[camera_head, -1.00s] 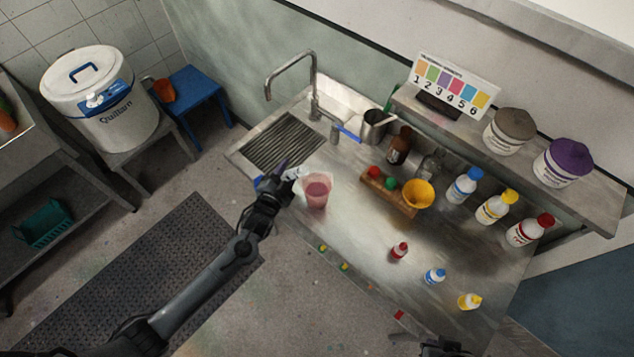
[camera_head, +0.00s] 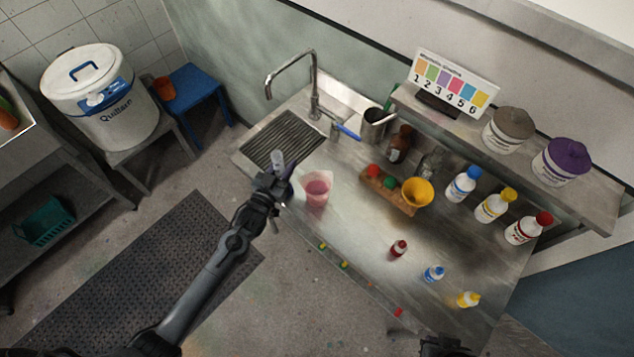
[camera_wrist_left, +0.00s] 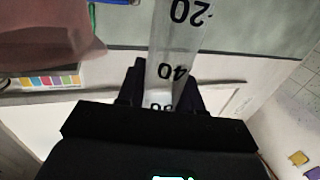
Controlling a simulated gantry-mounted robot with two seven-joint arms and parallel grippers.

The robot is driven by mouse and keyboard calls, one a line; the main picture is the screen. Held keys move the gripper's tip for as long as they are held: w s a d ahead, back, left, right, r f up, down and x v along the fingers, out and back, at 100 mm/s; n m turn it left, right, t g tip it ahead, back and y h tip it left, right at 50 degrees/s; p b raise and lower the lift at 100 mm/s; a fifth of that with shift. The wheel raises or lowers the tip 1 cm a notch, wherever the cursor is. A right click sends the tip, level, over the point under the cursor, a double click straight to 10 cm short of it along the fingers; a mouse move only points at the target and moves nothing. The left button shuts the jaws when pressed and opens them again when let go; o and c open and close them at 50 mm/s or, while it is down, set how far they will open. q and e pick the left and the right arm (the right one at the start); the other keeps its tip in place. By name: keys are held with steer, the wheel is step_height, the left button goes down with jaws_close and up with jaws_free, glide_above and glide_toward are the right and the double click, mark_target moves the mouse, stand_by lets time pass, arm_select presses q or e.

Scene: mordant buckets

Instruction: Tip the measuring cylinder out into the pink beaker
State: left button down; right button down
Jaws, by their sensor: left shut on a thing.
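The measuring cylinder (camera_head: 278,160) is clear, and in the left wrist view (camera_wrist_left: 178,45) it shows dark numbers that read upside down. My left gripper (camera_head: 276,184) is shut on it. In the head view the cylinder stands roughly upright above the gripper, just left of the pink beaker. The pink beaker (camera_head: 317,188) stands on the steel counter with pink liquid in it; a blurred pink shape, likely the beaker (camera_wrist_left: 50,35), fills the upper left of the wrist view. My right gripper (camera_head: 446,346) is at the bottom edge, partly cut off; its fingers are unclear.
A wooden rack (camera_head: 390,192) with a yellow funnel (camera_head: 417,191) stands right of the beaker. Several small bottles stand on the front right of the counter (camera_head: 350,240). A sink drainer (camera_head: 283,141) and tap (camera_head: 314,85) lie behind.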

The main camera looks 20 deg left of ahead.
mark_target(281, 166)
stand_by(0.4)
arm_select(q)
step_height(281, 166, up, 6)
steer(key=p, duration=0.6)
steer(key=shift+r, duration=0.1)
steer(key=shift+s+f, duration=0.2)
steer(key=shift+s, duration=0.1)
steer(key=s+p, duration=0.1)
steer(key=s, duration=0.1)
steer(key=s+d+p, duration=0.1)
steer(key=shift+f+p, duration=0.35)
steer(key=s+d+r+p, duration=0.2)
steer(key=s+r+p, duration=0.1)
steer(key=r, duration=0.4)
steer(key=s+d+r+p, duration=0.3)
steer(key=s+r, duration=0.2)
steer(key=r, duration=0.2)
steer(key=shift+s+d+r+y+p, duration=0.2)
steer(key=shift+d+r+y+p, duration=0.1)
steer(key=shift+r, duration=0.1)
